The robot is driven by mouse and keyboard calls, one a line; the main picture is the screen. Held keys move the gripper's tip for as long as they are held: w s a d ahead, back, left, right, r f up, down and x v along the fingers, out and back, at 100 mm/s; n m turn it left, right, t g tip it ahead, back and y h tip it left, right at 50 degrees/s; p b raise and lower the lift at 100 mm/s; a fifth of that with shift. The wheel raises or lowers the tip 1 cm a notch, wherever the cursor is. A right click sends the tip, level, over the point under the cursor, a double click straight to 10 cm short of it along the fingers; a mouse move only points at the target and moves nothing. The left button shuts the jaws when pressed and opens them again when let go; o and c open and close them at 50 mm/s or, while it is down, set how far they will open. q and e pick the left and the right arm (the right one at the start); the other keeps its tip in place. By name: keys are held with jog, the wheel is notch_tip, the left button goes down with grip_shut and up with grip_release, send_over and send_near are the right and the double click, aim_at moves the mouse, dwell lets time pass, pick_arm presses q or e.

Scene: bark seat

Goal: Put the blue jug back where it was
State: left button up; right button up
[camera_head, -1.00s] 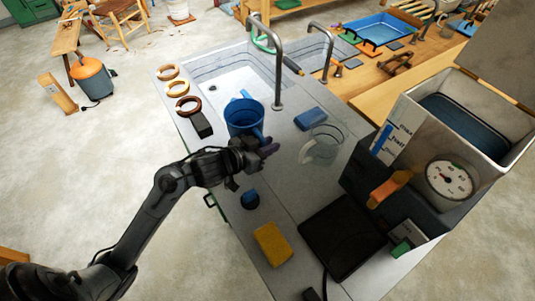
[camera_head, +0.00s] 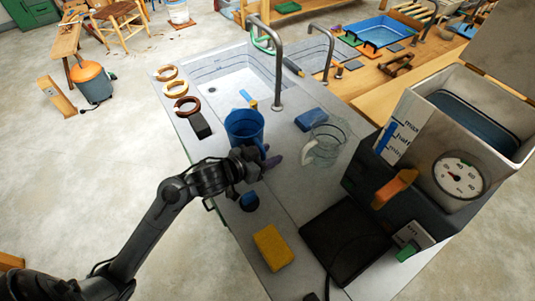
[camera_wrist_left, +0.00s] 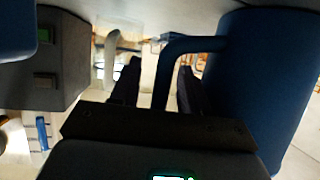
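The blue jug (camera_head: 243,128) stands upright on the counter beside the sink, near the dark block at the left edge. My left gripper (camera_head: 264,161) is at the jug's near right side, at its handle. In the left wrist view the jug (camera_wrist_left: 262,85) fills the right side, and its handle (camera_wrist_left: 185,44) reaches between my fingers (camera_wrist_left: 157,88). The fingers stand apart, with a visible gap on the handle's left. Whether the right finger touches the handle I cannot tell. My right gripper is in neither view.
A clear jug (camera_head: 326,142) and blue sponge (camera_head: 311,119) lie right of the blue jug. A yellow sponge (camera_head: 272,247), dark blue object (camera_head: 249,201) and black plate (camera_head: 344,240) are nearer. The tap (camera_head: 279,65) rises behind. A boiler with a dial (camera_head: 462,178) stands right.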

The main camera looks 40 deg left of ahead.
pick_arm(q)
jog(key=shift+r, duration=0.25)
jog(key=p+v, duration=0.4)
jog(key=v, duration=0.8)
dwell(0.4)
